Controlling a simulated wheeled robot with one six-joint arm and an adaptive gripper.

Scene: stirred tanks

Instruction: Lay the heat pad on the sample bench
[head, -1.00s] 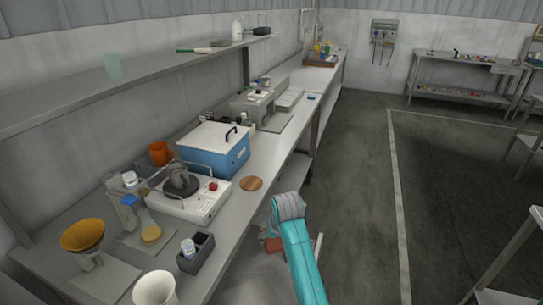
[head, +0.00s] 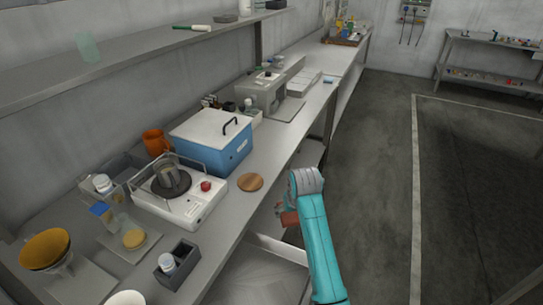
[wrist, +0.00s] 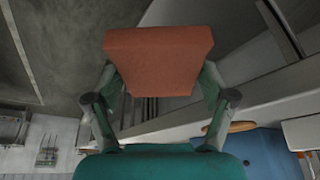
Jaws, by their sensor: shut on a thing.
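The heat pad, a flat orange-brown square (wrist: 158,52), is in my gripper (wrist: 161,88), whose two fingers close on its sides in the wrist view. In the head view the pad (head: 289,218) is a small reddish patch, mostly hidden behind my turquoise arm. It is in the air off the front edge of the long grey bench (head: 275,167), apart from the bench top. I cannot tell for sure whether this bench is the sample bench.
A round wooden disc (head: 250,182) lies near the bench edge, beside a blue box with white lid (head: 212,142) and a white hot plate (head: 180,200). A dark holder (head: 176,264) stands nearer. Bare bench top lies around the disc. Open floor (head: 385,180) is at right.

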